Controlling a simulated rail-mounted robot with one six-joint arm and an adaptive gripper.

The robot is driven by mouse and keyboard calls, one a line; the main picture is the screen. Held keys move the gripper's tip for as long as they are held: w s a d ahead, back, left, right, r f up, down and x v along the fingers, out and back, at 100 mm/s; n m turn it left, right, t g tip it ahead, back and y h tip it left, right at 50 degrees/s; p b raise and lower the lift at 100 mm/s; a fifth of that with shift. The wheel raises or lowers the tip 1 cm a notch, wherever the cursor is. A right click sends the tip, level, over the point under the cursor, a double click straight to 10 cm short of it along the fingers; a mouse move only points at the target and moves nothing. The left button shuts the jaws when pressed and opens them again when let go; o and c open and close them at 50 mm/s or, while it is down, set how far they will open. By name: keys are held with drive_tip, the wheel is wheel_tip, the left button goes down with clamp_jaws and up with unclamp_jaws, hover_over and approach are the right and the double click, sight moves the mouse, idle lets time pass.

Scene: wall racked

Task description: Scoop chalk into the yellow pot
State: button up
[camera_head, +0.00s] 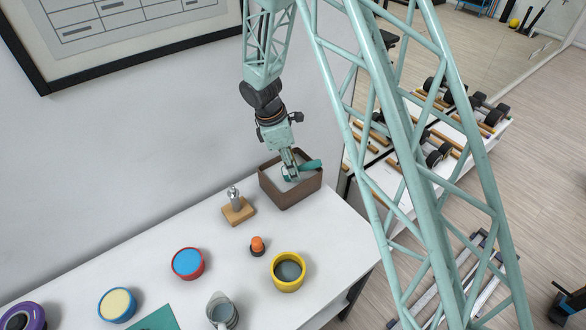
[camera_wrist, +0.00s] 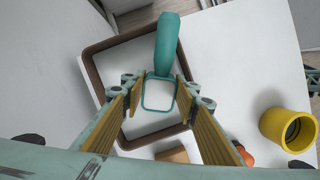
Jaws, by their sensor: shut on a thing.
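The teal scoop (camera_head: 311,165) is at the brown square bin (camera_head: 291,199), its handle slanting up to the right over the rim. In the wrist view the scoop's thick handle (camera_wrist: 167,42) points away and its square rim lies between my fingers. My gripper (camera_wrist: 161,84) is shut on the scoop, pointing down into the bin in the head view (camera_head: 290,172). White chalk shows inside the bin; how much lies in the scoop I cannot tell. The yellow pot (camera_head: 287,286) stands upright, nearer the front of the table, with a dark grey inside; it also shows in the wrist view (camera_wrist: 275,122).
A red tub (camera_head: 187,275), blue tub (camera_head: 117,319) and grey jug (camera_head: 222,314) stand left. The wall is close behind; a dumbbell rack is right.

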drive_tip(key=shift+r+y+p, duration=0.6)
drive_tip(key=shift+r+p, duration=1.65)
drive_tip(key=shift+p, duration=0.55)
drive_tip(key=shift+r+y+p, duration=0.6)
drive_tip(key=shift+r+p, duration=1.6)
drive_tip(key=shift+p, duration=0.55)
drive_tip(key=shift+r+y, duration=0.3)
drive_tip(key=shift+r, duration=0.85)
drive_tip(key=shift+o, duration=1.1)
drive_tip(key=shift+c, duration=0.9)
drive_tip(key=shift+w+d+b, duration=0.1)
drive_tip(key=shift+b, duration=0.2)
